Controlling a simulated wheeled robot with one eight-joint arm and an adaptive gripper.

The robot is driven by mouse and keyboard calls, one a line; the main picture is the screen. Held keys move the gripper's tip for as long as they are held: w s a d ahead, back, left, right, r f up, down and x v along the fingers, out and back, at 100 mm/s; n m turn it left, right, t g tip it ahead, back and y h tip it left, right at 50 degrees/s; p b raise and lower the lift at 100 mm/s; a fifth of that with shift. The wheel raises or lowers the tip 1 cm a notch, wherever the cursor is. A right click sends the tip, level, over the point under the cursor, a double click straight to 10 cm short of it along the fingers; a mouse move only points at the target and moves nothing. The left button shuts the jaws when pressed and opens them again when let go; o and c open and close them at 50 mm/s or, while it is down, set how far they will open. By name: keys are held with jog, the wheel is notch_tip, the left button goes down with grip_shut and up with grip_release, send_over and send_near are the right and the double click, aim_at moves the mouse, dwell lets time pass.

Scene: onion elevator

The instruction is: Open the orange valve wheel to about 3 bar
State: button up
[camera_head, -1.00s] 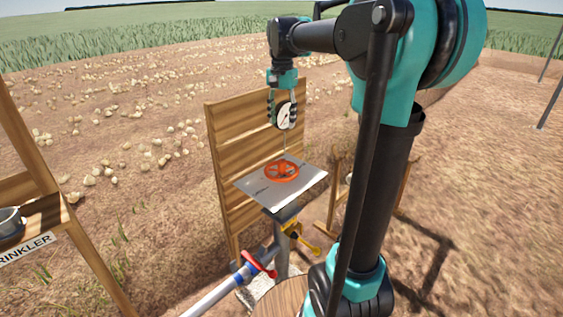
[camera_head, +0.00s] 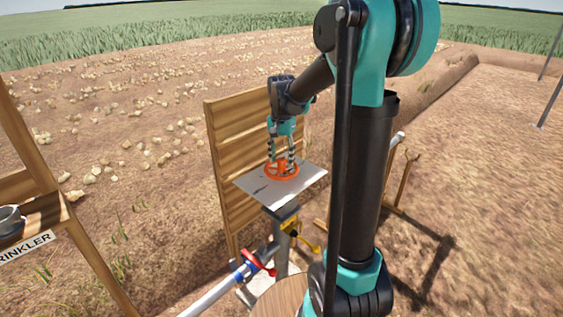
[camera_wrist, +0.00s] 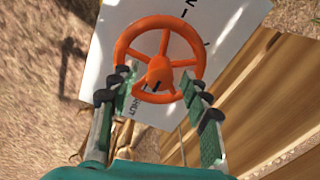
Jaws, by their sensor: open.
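The orange valve wheel (camera_head: 282,170) lies flat above a grey-white plate (camera_head: 258,190) on a post in front of the wooden board. My gripper (camera_head: 282,160) points straight down right over the wheel, its fingers reaching to about the rim. In the wrist view the wheel (camera_wrist: 160,50) shows its spokes and hub. My gripper (camera_wrist: 157,97) is open there, with one finger on either side of the wheel's near part. I cannot tell whether the fingers touch the rim. The pressure gauge is hidden behind my arm in the head view.
The wooden board (camera_head: 228,150) stands close behind the plate. A yellow lever (camera_head: 308,241), a red handle (camera_head: 258,263) and a white pipe (camera_head: 212,298) sit below it. A wooden stand with a sprinkler sign (camera_head: 27,248) is at the left.

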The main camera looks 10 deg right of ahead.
jog(key=shift+f, duration=0.85)
jog(key=shift+c, duration=0.2)
grip_shut()
jog(key=shift+n, duration=0.4)
jog(key=n, duration=0.3)
jog(key=shift+n, duration=2.5)
